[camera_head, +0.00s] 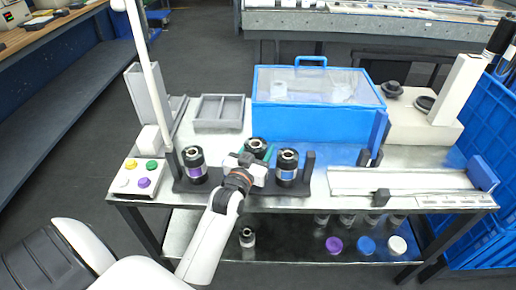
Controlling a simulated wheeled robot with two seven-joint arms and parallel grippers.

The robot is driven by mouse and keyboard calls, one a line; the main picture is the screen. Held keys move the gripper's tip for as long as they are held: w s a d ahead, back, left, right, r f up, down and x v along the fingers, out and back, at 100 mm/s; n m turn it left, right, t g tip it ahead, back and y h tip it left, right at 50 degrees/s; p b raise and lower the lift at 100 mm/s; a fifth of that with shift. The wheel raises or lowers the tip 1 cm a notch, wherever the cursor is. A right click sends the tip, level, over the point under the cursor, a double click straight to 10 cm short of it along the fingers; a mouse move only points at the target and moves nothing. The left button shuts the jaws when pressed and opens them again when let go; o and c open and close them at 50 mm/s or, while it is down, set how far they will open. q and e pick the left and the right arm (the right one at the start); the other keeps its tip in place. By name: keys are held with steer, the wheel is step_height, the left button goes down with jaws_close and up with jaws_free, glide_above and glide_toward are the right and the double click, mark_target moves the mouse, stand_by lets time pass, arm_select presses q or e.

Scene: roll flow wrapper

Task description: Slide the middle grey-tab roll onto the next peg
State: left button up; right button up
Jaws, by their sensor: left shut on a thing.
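My left gripper (252,163) reaches up from the bottom of the head view to the middle of the dark roll stand (317,186). It is shut on the middle roll (257,146), a dark roll with a metallic core and a bit of green at its side. The gripper hides the roll's lower part, so I cannot tell whether it is on a peg. A roll with a purple band (195,166) stands upright to its left. Another banded roll (287,167) stands upright close to its right. No grey tab is clear at this size. My right gripper is not in view.
A blue bin with a clear lid (350,125) stands behind the rolls. A grey divided tray (219,112) lies back left. A button box (138,179) and a white post (150,75) are at the left. A long pale tray (400,181) lies at the right.

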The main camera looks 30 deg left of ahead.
arm_select(q)
steer(key=shift+f, duration=0.3)
steer(key=o, duration=1.3)
steer(key=shift+f, duration=0.1)
steer(key=shift+s, duration=0.1)
steer(key=s+d, duration=0.2)
steer(key=s, duration=0.9)
steer(key=shift+s+d, duration=0.2)
steer(key=shift+s, duration=0.15)
